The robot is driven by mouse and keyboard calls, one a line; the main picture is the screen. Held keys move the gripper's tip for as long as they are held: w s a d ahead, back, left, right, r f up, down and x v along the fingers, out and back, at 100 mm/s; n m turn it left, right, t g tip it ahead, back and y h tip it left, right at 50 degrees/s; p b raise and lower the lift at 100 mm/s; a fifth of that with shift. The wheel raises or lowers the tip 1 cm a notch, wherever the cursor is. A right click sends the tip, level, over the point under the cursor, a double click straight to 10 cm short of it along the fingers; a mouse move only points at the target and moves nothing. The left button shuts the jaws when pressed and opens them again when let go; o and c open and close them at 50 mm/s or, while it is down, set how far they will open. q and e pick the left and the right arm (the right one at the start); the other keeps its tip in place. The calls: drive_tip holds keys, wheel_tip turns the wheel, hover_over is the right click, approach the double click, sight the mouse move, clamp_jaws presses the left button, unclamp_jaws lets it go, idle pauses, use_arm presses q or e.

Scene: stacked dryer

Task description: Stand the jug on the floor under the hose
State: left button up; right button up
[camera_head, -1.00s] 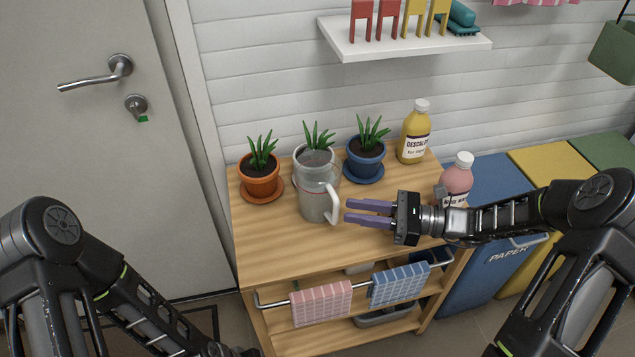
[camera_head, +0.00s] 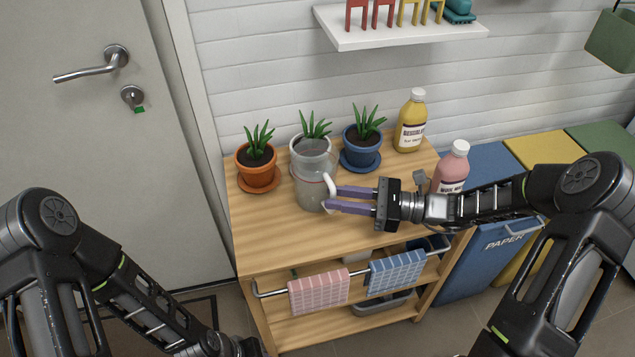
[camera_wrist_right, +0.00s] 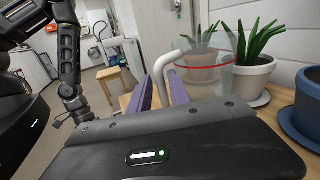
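The clear jug (camera_head: 312,185) with a white handle stands upright on the wooden cart top (camera_head: 275,235), in front of the white-potted plant. My right gripper (camera_head: 332,198) is at the handle from the right, its two purple fingers apart. In the right wrist view the white handle (camera_wrist_right: 160,66) shows at the fingertips, between the fingers; I cannot tell whether they touch it. The jug's red line shows there too. My left arm reaches down at the lower left; its gripper is cut off in the head view and unclear in the wrist view. I cannot clearly make out the hose.
Plants in orange (camera_head: 257,170) and blue (camera_head: 361,150) pots stand near the jug. A yellow bottle (camera_head: 409,125) and a pink bottle (camera_head: 451,170) stand to the right. Towels (camera_head: 318,292) hang on the cart's front rail. A wooden stool (camera_wrist_right: 112,78) stands on the floor behind.

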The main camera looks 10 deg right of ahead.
sight(319, 185)
drive_tip(key=x, duration=0.4)
drive_tip(key=shift+w+a, duration=0.1)
idle(0.4)
clamp_jaws()
idle(1.3)
